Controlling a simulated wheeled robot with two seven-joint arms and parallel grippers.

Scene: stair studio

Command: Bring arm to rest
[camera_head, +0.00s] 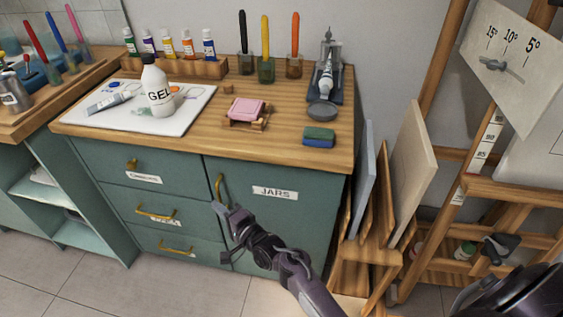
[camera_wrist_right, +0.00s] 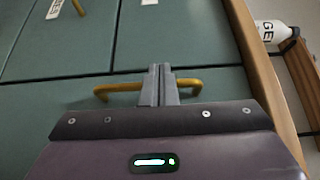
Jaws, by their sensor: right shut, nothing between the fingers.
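My right gripper (camera_head: 221,209) is in front of the teal cabinet, its arm coming in from the lower right. Its tip is just below the brass handle (camera_head: 219,187) of the door labelled JARS (camera_head: 273,192). In the right wrist view the two fingers (camera_wrist_right: 159,70) are together with nothing between them. A brass handle (camera_wrist_right: 185,84) shows on both sides of the fingers there, its middle hidden by them. I cannot tell whether they touch it. The JARS door appears closed. My left gripper is not in view.
Drawers (camera_head: 150,208) lie left of the door. Canvases (camera_head: 413,165) and an easel (camera_head: 520,187) stand right. Tiled floor lies below.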

